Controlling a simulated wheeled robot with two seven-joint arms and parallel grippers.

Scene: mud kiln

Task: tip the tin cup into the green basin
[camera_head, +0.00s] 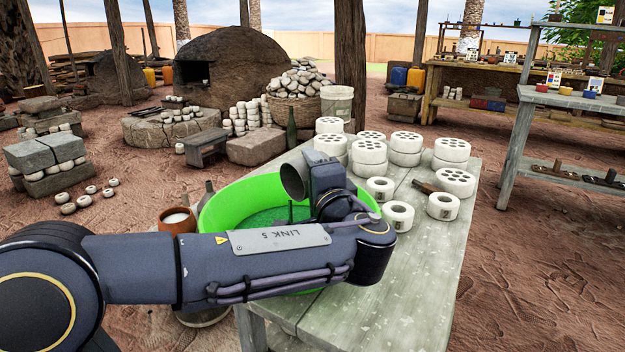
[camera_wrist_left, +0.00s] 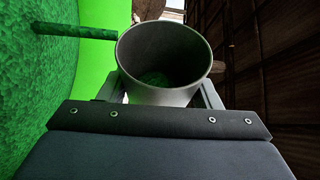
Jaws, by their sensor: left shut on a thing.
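The grey tin cup (camera_head: 292,179) is in my left gripper (camera_head: 312,180), over the right part of the green basin (camera_head: 228,203). The cup looks tilted on its side in the head view. In the left wrist view the cup (camera_wrist_left: 160,96) sits between the two fingers of the left gripper (camera_wrist_left: 160,88), its mouth open toward the camera, with some green material at its bottom. The green basin's rim (camera_wrist_left: 97,55) and textured green inside fill the left of that view. My left arm hides the front of the basin. My right gripper is not in view.
The basin stands on a worn wooden table (camera_head: 420,270). Several white perforated blocks (camera_head: 405,142) and white rings (camera_head: 398,215) stand behind and right of it. A clay pot (camera_head: 178,219) is at the left. A thin green stick (camera_wrist_left: 75,31) stands in the basin. The table's right front is clear.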

